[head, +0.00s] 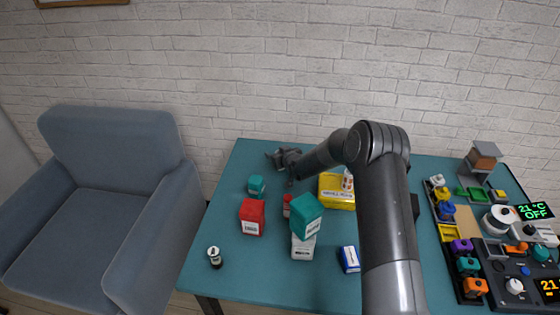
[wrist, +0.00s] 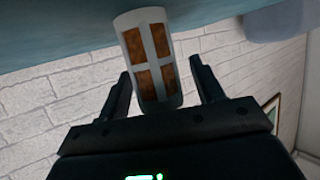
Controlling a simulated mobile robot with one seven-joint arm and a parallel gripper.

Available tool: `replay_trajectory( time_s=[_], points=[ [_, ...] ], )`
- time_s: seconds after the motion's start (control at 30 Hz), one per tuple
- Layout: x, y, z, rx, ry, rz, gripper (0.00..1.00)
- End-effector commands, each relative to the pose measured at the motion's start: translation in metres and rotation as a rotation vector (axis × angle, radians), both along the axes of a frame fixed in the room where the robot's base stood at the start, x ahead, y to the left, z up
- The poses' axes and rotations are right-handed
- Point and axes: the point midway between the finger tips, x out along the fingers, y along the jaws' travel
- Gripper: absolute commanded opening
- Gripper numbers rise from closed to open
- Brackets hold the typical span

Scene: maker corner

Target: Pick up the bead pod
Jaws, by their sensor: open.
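A white cylinder with brown see-through windows, which looks like the bead pod (wrist: 149,58), stands on the teal table in the wrist view. My gripper (wrist: 160,68) is open, with one finger on each side of its lower-shown part. A gap shows between the pod and the right finger; the left finger is close to it, and I cannot tell if they touch. In the head view my gripper (head: 283,158) is low over the back left of the table, and I cannot make out the pod there.
On the teal table (head: 320,285) stand a teal container (head: 257,186), a red box (head: 252,217), a teal box (head: 306,216) above a white one (head: 302,246), a yellow bin (head: 337,193), a blue box (head: 348,260) and a small jar (head: 215,257). A brick wall stands behind.

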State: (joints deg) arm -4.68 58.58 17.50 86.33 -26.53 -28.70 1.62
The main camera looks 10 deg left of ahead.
Motion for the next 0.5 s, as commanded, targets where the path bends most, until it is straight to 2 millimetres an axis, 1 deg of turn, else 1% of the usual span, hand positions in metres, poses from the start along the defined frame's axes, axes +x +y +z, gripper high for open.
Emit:
replay_trajectory(
  time_s=[0.07,0.1,0.5],
  points=[
    [-0.0002,0.0000,0.0001,0.000,0.000,0.000,0.61],
    [-0.0002,0.0000,0.0001,0.000,0.000,0.000,0.59],
    [-0.0003,-0.0002,0.0001,0.000,0.000,0.000,0.27]
  ],
)
